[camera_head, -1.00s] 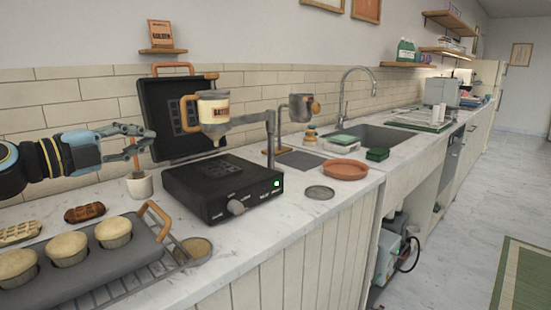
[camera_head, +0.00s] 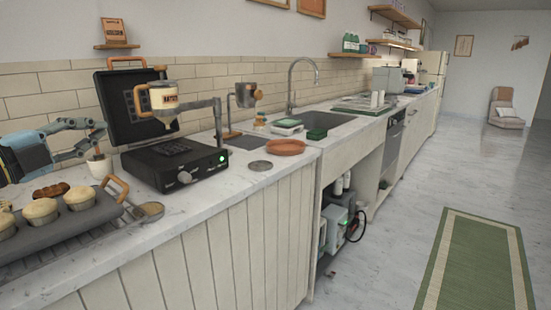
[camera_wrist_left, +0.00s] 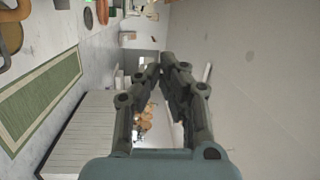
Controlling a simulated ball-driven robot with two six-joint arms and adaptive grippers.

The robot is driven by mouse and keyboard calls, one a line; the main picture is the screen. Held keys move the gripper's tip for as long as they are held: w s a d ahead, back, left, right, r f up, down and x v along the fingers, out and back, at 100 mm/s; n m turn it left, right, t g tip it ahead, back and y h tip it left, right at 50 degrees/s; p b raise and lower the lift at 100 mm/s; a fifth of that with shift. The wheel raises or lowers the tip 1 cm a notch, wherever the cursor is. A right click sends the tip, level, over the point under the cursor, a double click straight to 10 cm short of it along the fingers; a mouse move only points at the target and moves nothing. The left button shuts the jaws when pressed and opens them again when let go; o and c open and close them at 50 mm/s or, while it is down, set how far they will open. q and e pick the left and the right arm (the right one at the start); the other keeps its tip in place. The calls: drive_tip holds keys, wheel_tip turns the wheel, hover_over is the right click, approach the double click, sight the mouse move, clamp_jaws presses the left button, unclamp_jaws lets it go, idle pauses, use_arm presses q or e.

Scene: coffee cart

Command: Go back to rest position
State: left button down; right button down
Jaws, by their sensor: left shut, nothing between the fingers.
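My left gripper (camera_head: 101,131) comes in from the left edge in the head view, above the counter's left end. It is shut and empty, its fingers pointing right toward the open black waffle maker (camera_head: 170,160). A small white pot (camera_head: 99,168) stands below its fingertips. In the left wrist view the two dark fingers (camera_wrist_left: 156,72) point away from the wrist, with tips close together and nothing between them. My right gripper is in neither view.
A muffin tray (camera_head: 75,222) sits at the counter's front left. A batter dispenser (camera_head: 163,100) stands above the waffle maker. The floor (camera_head: 400,215) at right is clear, with a green rug (camera_head: 475,265).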

use_arm(q)
drive_tip(key=s+a+f+n+g+y, duration=0.2)
drive_tip(key=s+f+n+y, duration=0.5)
drive_tip(key=n, duration=0.3)
drive_tip(key=s+a+f+n+g+y, duration=0.2)
drive_tip(key=s+a+f+n+y, duration=0.1)
drive_tip(key=s+f+n+y, duration=0.55)
drive_tip(key=s+d+f+n+g+h, duration=0.25)
drive_tip(key=s+d+f+g, duration=0.2)
drive_tip(key=s, duration=0.55)
drive_tip(key=s+d+f+n+g+h, duration=0.1)
drive_tip(key=s+d+f+g+h, duration=0.35)
drive_tip(key=s, duration=0.45)
wheel_tip(320, 180, down, 26)
drive_tip(key=s+a+g+y, duration=0.1)
drive_tip(key=s+g, duration=0.1)
drive_tip(key=s, duration=0.1)
drive_tip(key=s+a+f+g+b, duration=0.1)
drive_tip(key=s+f, duration=1.6)
drive_tip(key=s, duration=0.1)
